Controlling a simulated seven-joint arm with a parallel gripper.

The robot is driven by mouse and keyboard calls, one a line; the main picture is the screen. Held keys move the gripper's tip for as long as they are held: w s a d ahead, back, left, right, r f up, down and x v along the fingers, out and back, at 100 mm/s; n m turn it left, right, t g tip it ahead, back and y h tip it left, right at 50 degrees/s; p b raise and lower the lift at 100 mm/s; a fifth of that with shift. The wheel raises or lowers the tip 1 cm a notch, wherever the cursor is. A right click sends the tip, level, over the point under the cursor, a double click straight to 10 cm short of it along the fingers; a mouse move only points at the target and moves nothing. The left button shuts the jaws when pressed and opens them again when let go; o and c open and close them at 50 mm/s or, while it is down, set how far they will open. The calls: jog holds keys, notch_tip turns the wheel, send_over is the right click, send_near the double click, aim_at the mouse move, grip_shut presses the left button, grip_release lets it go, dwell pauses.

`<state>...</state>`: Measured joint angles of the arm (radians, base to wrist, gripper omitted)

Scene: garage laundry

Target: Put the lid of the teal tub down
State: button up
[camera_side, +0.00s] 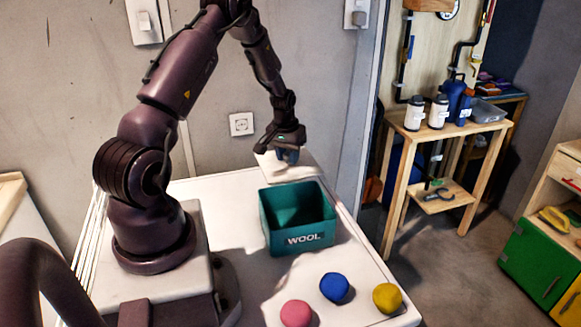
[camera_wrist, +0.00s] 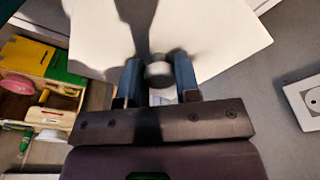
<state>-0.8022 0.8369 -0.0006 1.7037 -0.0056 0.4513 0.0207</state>
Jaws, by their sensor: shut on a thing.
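The teal tub (camera_side: 297,217), marked WOOL, stands on the white table with its top open. The inside that shows looks empty. Its lid (camera_side: 302,170) is a flat pale panel behind the tub, near the wall. It fills the top of the wrist view (camera_wrist: 220,35), with a round grey knob (camera_wrist: 159,73). My gripper (camera_side: 288,156) is over the lid, and its fingers (camera_wrist: 158,82) are shut on the knob. The lid looks tilted in the side view. I cannot tell whether its lower edge touches the table.
Pink (camera_side: 296,313), blue (camera_side: 334,287) and yellow (camera_side: 387,297) balls lie in front of the tub. The table (camera_side: 235,250) is bare left of the tub. A wall socket (camera_side: 241,124) is behind. A wooden stand (camera_side: 413,134) with bottles is beyond the table's right edge.

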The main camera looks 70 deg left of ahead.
aim_at(290, 167)
jog(key=shift+w+a+f, duration=0.4)
jog(key=shift+f, duration=0.25)
jog(key=shift+w+a+f, duration=0.15)
jog(key=shift+f, duration=1.6)
jog(key=shift+f, duration=0.15)
jog(key=o, duration=0.9)
